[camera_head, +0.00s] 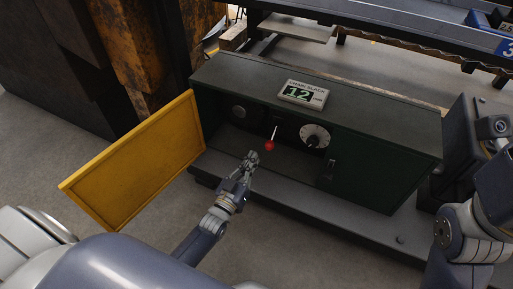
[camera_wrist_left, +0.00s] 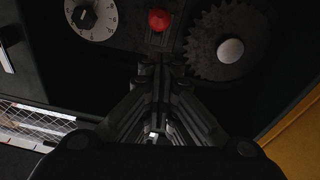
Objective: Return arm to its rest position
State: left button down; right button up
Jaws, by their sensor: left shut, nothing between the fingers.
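My left gripper (camera_head: 252,158) is shut and empty in front of the open green machine cabinet (camera_head: 370,165). In the left wrist view the left gripper (camera_wrist_left: 162,65) has its fingers together, just below a red knob (camera_wrist_left: 159,20) in the picture. The red knob (camera_head: 269,145) sits at the end of a short lever inside the cabinet. I cannot tell from the views how wide the gap between the fingers and the knob is. My right arm shows at the right edge, but its gripper is not in view.
A yellow door (camera_head: 135,160) stands open at the cabinet's left. A dial (camera_head: 314,136) is beside the lever, and a toothed gear (camera_wrist_left: 228,42) shows in the wrist view. A display (camera_head: 303,94) reading 12 sits on top. Grey floor lies in front.

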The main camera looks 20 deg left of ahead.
pick_arm(q)
jog(key=s+f, duration=0.3)
jog(key=s, duration=0.2)
jog(key=shift+s+a+p, duration=0.2)
jog(key=shift+p, duration=0.25)
